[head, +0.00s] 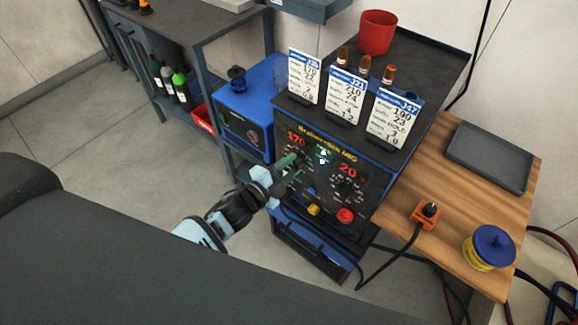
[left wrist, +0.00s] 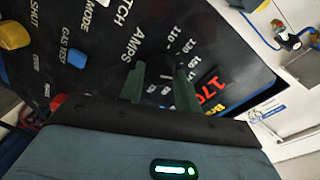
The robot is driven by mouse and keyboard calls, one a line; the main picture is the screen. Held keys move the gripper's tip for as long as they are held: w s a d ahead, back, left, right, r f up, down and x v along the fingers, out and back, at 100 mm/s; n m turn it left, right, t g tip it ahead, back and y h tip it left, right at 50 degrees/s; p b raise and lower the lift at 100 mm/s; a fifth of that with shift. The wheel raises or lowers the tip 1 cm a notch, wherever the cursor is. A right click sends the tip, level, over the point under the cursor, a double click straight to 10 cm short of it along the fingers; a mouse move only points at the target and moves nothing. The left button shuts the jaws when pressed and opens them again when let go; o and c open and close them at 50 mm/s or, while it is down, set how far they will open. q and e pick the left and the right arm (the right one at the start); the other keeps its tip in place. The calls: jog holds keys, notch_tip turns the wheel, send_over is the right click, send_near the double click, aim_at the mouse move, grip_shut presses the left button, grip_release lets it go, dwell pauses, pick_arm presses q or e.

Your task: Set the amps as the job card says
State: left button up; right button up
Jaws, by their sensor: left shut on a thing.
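The blue and black MIG welder (head: 330,215) shows a red amps readout (head: 296,138) of 170 and a second readout (head: 347,170) of 20. My left gripper (head: 293,162) is at the panel's upper left. In the left wrist view its green fingers (left wrist: 160,85) are shut around the dark amps knob (left wrist: 155,66), beside the word AMPS and a printed scale. The knob's pointer is hard to make out. Three job cards stand on top: left (head: 304,80) with 170, middle 321 (head: 345,96) with 210 and 24, right 347 (head: 394,118) with 190 and 23. My right gripper is out of view.
A red cup (head: 377,32) and small brown bottles (head: 364,66) stand behind the cards. A blue machine (head: 247,115) is left of the welder. The wooden table (head: 460,175) at right holds a grey tray (head: 490,157), an orange block (head: 426,215) and a blue-lidded tub (head: 489,248).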

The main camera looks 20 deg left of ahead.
pick_arm(q)
jog(key=shift+m, duration=1)
jog(key=o, duration=1)
jog(key=shift+c, duration=0.2)
jog(key=v, duration=0.7)
jog(key=shift+s, duration=0.4)
jog(key=shift+a+r, duration=0.1)
jog(key=shift+r, duration=0.05)
